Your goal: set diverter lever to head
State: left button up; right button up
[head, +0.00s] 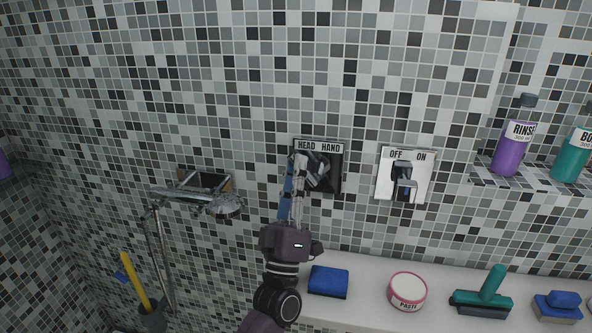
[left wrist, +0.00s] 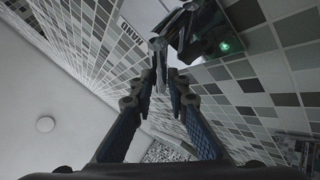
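The diverter plate (head: 331,182) is a dark square on the tiled wall, with a white strip reading HEAD on the left and HAND on the right. Its grey lever (head: 319,171) shows in the middle, partly hidden by my gripper, so I cannot tell clearly which label it points to. My left gripper (head: 299,163) reaches up from below, its fingertips at the plate's left side, close beside the lever. In the left wrist view, the fingers (left wrist: 163,75) come close together just below the plate. My right gripper is out of view.
An OFF/ON plate (head: 384,187) with its own lever is to the right. A shower head (head: 224,205) hangs at the left. Bottles (head: 512,148) stand on the right shelf.

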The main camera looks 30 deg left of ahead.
pick_arm(q)
jog(key=shift+o, duration=0.2)
jog(key=shift+f, duration=0.1)
jog(key=v, duration=1.2)
